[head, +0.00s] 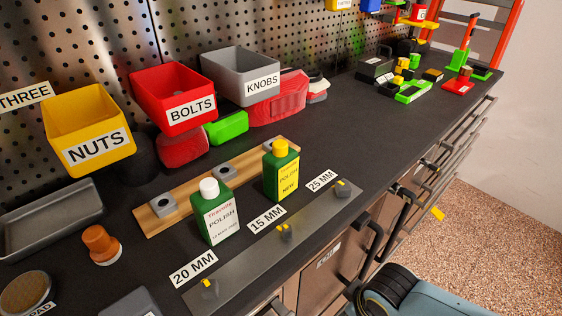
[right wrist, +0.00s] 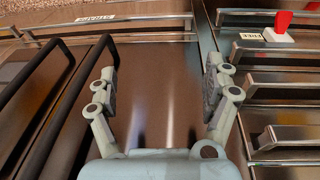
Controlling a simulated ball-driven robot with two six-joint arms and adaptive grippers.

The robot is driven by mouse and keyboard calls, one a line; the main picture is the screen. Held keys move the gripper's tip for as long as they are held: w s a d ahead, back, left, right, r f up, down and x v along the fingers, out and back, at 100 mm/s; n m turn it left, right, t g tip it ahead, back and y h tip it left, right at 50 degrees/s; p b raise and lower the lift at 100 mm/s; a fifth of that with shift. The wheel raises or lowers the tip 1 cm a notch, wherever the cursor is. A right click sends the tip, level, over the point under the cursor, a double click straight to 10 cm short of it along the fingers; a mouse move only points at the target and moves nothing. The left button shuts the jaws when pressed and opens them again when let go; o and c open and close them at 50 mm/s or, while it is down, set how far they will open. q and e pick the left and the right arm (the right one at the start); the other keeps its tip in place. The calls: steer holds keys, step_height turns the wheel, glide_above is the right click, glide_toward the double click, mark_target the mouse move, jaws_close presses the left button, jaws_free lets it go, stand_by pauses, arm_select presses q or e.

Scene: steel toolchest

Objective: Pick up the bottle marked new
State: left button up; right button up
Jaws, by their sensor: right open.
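The bottle marked NEW (head: 281,172) is green with a yellow cap and a yellow label. It stands upright on the dark benchtop, in front of the wooden strip. A second green bottle (head: 214,212) with a white cap and a white label stands to its left. My right gripper (right wrist: 158,88) is open and empty in the right wrist view, facing the drawer fronts of the chest. Neither bottle shows in that view. My left gripper is not seen in either view.
Yellow NUTS (head: 88,128), red BOLTS (head: 173,98) and grey KNOBS (head: 240,76) bins line the perforated back wall. A wooden strip (head: 190,195) with metal blocks lies behind the bottles. A grey metal strip (head: 245,268) lies in front.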

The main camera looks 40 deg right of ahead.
steer(key=w+a+r+p, duration=0.1)
steer(key=w+r+p, duration=0.15)
steer(key=r, duration=0.75)
steer(key=w+r+p, duration=0.1)
steer(key=r+p, duration=0.2)
steer(key=r, duration=0.7)
step_height(320, 180, up, 19)
steer(key=n+t+y+p, duration=0.3)
steer(key=t+p, duration=0.1)
glide_above(272, 149)
steer(key=s+d, duration=0.1)
steer(key=s, duration=0.4)
steer(key=x, duration=0.4)
steer(key=shift+w+d+f, duration=0.15)
steer(key=shift+w+f, duration=0.1)
steer(key=p+x, duration=0.1)
steer(key=x, duration=0.3)
steer(key=shift+w+f, duration=0.15)
steer(key=shift+f, duration=0.25)
steer(key=shift+w+f, duration=0.25)
steer(key=shift+f, duration=0.2)
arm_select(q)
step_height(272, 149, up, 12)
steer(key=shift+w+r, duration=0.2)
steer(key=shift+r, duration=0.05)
arm_select(e)
steer(key=c, duration=1.5)
steer(key=shift+r, duration=0.1)
